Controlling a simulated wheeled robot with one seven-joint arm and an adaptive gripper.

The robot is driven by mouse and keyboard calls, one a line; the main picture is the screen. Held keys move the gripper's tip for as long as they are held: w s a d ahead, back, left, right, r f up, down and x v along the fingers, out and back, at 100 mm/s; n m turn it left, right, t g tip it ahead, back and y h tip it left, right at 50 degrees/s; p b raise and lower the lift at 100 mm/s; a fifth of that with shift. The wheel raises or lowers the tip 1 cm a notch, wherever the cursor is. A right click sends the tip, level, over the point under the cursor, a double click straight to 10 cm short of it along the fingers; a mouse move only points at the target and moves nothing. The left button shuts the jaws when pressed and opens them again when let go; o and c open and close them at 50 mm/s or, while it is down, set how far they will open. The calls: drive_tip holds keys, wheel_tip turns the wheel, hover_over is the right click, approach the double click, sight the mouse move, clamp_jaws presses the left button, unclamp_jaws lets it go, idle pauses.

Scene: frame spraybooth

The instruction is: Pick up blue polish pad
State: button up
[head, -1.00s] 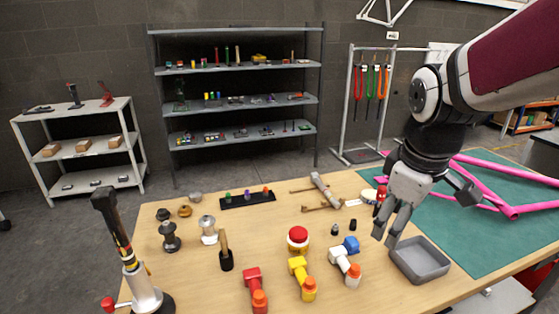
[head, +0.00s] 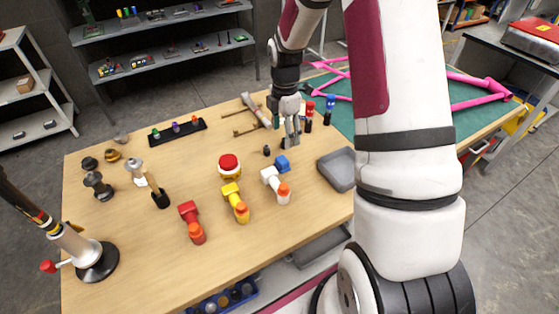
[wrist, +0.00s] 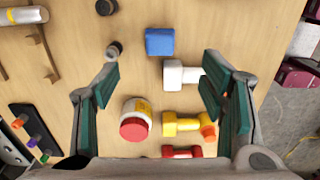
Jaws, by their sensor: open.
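The blue polish pad (head: 282,163) is a small blue block on the wooden table, beside the white-and-orange tool (head: 275,184). In the wrist view the blue pad (wrist: 159,42) lies at upper middle, just above the white tool (wrist: 180,73), with its top face clear. My gripper (head: 291,138) points down over the table, behind the pad in the head view. In the wrist view my gripper (wrist: 160,85) is open and empty, its green-padded fingers wide apart at left and right, with the pad beyond them.
Yellow (head: 235,202) and red (head: 192,222) tools and a red-topped jar (head: 229,165) stand nearby. A grey tray (head: 338,169) is right of the pad. Small dark pieces (head: 267,151) and red and blue bottles (head: 329,110) stand near my gripper.

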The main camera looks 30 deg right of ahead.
sight(282, 159)
wheel_tip(282, 159, down, 7)
drive_tip(key=shift+f+p, duration=0.1)
drive_tip(key=shift+p, duration=0.25)
drive_tip(key=shift+a+f+p, duration=0.15)
drive_tip(key=shift+f+p, duration=0.2)
drive_tip(key=shift+f, duration=0.9)
drive_tip(key=shift+a+f+p, duration=0.15)
drive_tip(key=shift+f+p, duration=0.15)
drive_tip(key=shift+f, duration=0.95)
drive_tip(key=c, duration=1.2)
